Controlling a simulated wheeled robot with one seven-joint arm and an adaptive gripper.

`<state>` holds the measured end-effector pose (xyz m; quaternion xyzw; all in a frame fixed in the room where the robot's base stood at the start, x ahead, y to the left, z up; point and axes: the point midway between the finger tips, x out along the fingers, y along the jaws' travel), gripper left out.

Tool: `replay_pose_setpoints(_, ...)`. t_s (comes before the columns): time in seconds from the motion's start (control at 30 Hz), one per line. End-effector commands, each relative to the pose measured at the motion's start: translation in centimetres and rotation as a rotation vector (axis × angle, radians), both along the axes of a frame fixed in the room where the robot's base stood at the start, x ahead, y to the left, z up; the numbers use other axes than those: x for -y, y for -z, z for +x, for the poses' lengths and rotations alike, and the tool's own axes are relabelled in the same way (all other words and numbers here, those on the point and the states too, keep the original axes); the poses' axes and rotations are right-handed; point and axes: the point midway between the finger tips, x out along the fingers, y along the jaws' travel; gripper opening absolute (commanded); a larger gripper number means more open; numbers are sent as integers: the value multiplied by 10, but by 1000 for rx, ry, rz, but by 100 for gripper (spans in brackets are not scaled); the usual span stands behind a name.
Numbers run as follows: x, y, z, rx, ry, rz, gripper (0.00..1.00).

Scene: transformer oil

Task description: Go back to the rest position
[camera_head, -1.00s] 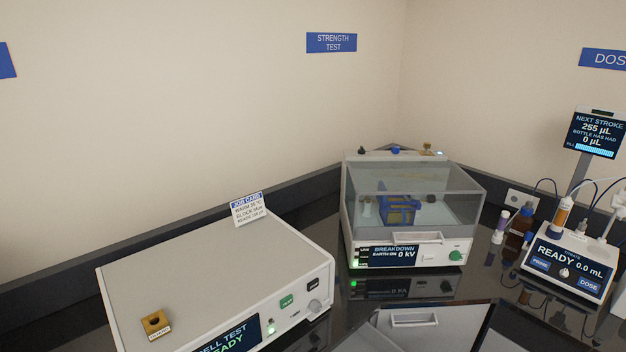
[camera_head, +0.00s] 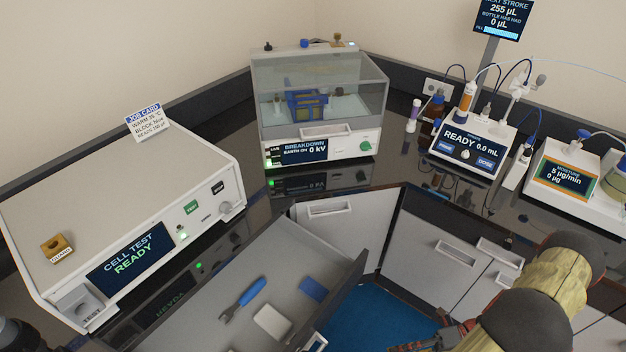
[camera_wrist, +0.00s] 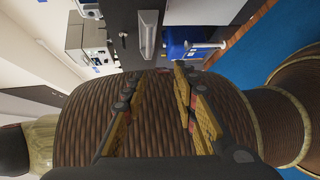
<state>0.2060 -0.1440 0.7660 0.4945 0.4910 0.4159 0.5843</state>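My gripper (camera_wrist: 158,76) shows in the wrist view with its two yellow-padded fingers apart and nothing between them. A brown ribbed part of my own arm fills much of the view behind the fingers. In the head view my arm reaches in at the lower right, and only a dark part of the gripper shows at the bottom edge. The gripper is clear of the bench devices there.
An open drawer (camera_head: 335,273) holds a blue-handled tool (camera_head: 243,299), a pale block (camera_head: 272,321) and a blue piece (camera_head: 313,289). The cell tester (camera_head: 178,181), breakdown tester (camera_head: 318,150), doser (camera_head: 468,145) and moisture device (camera_head: 565,180) stand on the bench. Blue floor shows below.

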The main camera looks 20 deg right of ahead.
Motion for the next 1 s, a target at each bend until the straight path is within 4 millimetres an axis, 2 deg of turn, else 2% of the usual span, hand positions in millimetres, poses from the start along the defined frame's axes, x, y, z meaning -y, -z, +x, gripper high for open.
replay_pose_setpoints(0.33,-15,8,-21,283,-113,-85,29)
replay_pose_setpoints(0.53,-8,-4,-33,511,-241,-189,29)
replay_pose_setpoints(0.77,15,-41,-29,824,-533,-345,29)
replay_pose_setpoints(1.0,38,-102,-3,1158,-964,-477,29)
